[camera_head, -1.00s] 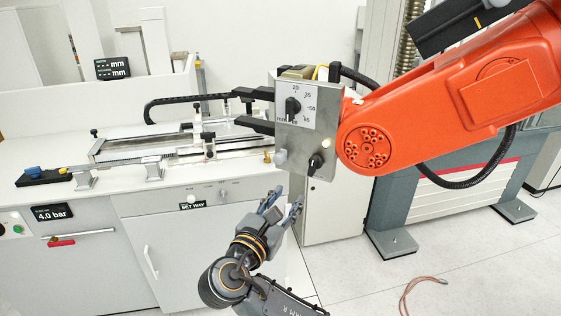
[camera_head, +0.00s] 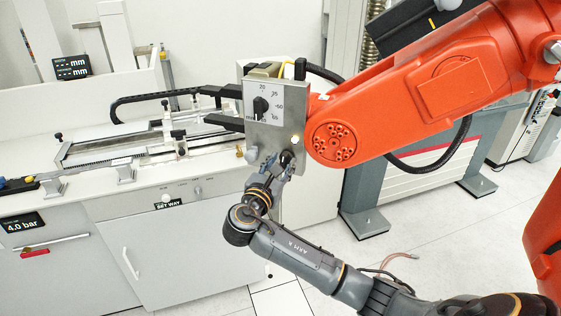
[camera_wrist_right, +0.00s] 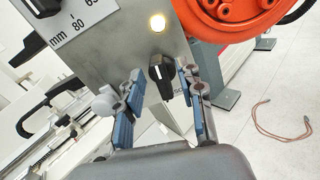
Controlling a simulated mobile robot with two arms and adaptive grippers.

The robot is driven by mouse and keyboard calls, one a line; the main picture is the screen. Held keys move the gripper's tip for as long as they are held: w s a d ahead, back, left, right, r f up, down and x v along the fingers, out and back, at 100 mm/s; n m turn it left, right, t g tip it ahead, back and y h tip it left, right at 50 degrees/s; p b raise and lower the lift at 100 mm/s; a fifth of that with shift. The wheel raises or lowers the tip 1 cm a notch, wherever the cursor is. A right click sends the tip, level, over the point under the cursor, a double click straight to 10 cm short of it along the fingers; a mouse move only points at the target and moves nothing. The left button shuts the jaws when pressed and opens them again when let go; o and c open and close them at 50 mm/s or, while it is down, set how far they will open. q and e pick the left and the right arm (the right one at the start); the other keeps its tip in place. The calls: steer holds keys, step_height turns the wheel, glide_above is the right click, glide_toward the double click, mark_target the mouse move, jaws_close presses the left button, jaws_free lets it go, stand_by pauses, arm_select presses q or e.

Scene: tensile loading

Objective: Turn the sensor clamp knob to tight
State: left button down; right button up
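A grey metal plate (camera_head: 276,103) sits at the end of an orange arm in the head view. It carries a dial knob (camera_head: 260,107) with a mm scale, and below it a small black knob (camera_head: 287,158) with a white pointer line. That black knob shows clearly in the right wrist view (camera_wrist_right: 161,72), its line near upright; no label is readable beside it. My right gripper (camera_head: 275,166) is at the plate's lower edge. In the wrist view its blue-padded fingers (camera_wrist_right: 163,90) are open on either side of the knob, with gaps visible. My left gripper is out of view.
A pale grey knob (camera_wrist_right: 103,103) sits close to the left finger, and a lit lamp (camera_wrist_right: 157,22) is above. The orange arm (camera_head: 420,105) fills the upper right. A bench (camera_head: 100,200) with a rail fixture stands left. A cable (camera_wrist_right: 283,128) lies on the floor.

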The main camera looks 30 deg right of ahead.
steer(key=shift+c, duration=0.4)
jaws_close()
